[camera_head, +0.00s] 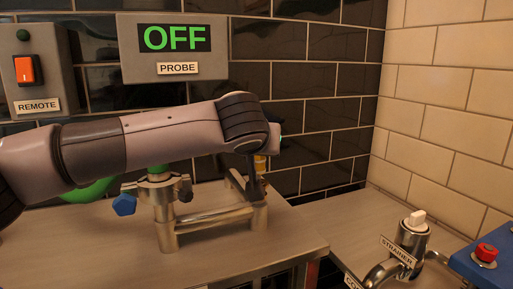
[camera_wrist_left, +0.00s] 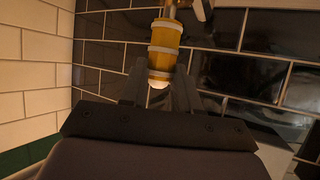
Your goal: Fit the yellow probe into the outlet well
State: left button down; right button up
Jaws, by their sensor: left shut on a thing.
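My left arm reaches across the head view from the left, and its gripper (camera_head: 258,180) points down near the right end of the steel pipework. The yellow probe (camera_head: 260,163) shows only in part there, behind the wrist. In the left wrist view the yellow probe (camera_wrist_left: 163,45), with pale bands and a rounded white end, lies between the two fingers of my left gripper (camera_wrist_left: 160,85), which is shut on it. A metal part adjoins its far end. The steel pipework (camera_head: 210,216) stands on the counter under the arm. No outlet well can be made out for sure. My right gripper is not in view.
A panel (camera_head: 174,48) reads OFF above PROBE. A REMOTE box (camera_head: 38,80) has an orange switch. A blue-handled fitting (camera_head: 125,204) and a green round thing (camera_head: 88,190) are near the arm. A strainer (camera_head: 412,235) and a blue box with a red button (camera_head: 486,252) are at right.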

pick_arm(q)
jog(key=shift+d, duration=0.1)
dwell(0.3)
jog(key=shift+f+b, duration=0.3)
jog(key=shift+b, duration=0.1)
jog(key=c, duration=0.7)
grip_release()
jog(key=shift+c, duration=0.2)
